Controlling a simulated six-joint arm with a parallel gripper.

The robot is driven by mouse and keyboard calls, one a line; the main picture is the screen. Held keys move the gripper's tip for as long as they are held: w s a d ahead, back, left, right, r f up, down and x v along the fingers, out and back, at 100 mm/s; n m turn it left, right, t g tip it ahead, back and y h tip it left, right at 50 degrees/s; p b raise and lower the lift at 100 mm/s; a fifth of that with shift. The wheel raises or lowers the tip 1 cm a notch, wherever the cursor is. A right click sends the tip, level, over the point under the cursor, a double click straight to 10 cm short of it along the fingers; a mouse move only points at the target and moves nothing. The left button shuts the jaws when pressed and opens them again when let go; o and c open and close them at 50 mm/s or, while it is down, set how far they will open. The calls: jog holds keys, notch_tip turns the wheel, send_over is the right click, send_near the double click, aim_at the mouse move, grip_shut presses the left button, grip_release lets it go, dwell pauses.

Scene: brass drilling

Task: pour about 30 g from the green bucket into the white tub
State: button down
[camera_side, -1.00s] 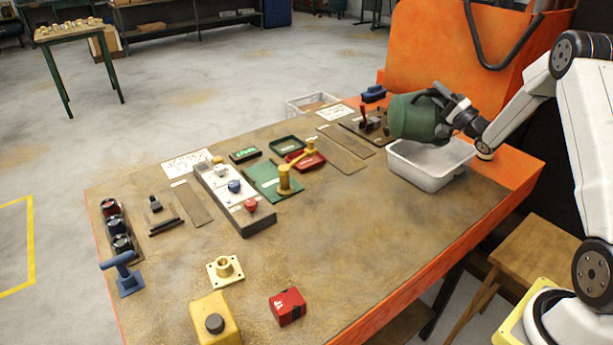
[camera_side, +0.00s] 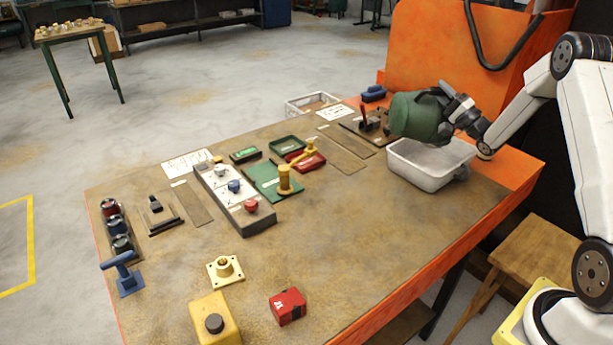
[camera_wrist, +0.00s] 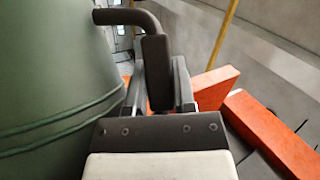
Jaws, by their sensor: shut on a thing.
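The green bucket (camera_side: 414,117) is held in the air above the white tub (camera_side: 428,176) in the side view, tipped on its side with its mouth end toward the left. My gripper (camera_side: 450,104) is shut on the bucket's handle at its right side. In the wrist view the bucket's green wall (camera_wrist: 50,80) fills the left, and my gripper (camera_wrist: 158,75) closes on its dark handle. The white tub stands on the table's right part, below the bucket. Its visible inside looks pale; whether it holds anything I cannot tell. No falling stream shows.
A green mat with a yellow tool (camera_side: 284,180), a control box (camera_side: 235,198) and small trays (camera_side: 287,144) lie mid-table. The table's near right area is clear. An orange machine (camera_side: 440,45) stands behind.

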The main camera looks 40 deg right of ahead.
aim_at(424, 97)
jog(key=shift+s+d+r+m+t+h, duration=0.15)
jog(key=shift+s+d+m+t+h, duration=0.25)
jog(key=shift+d+m+h, duration=0.3)
jog(key=shift+s+d+r+m+t+h, duration=0.15)
jog(key=shift+s+d+m+t+h, duration=0.25)
jog(key=shift+d+m, duration=0.5)
dwell(1.6)
jog(key=shift+a, duration=0.1)
jog(key=w+a+n+g+y, duration=0.1)
jog(key=a+n, duration=0.1)
jog(key=w+a+f+n+g+y, duration=0.1)
jog(key=a+n, duration=0.1)
jog(key=w+a+f+n+g+y, duration=0.1)
jog(key=w+a+n, duration=0.1)
jog(key=a, duration=0.1)
jog(key=shift+n+g+y, duration=0.4)
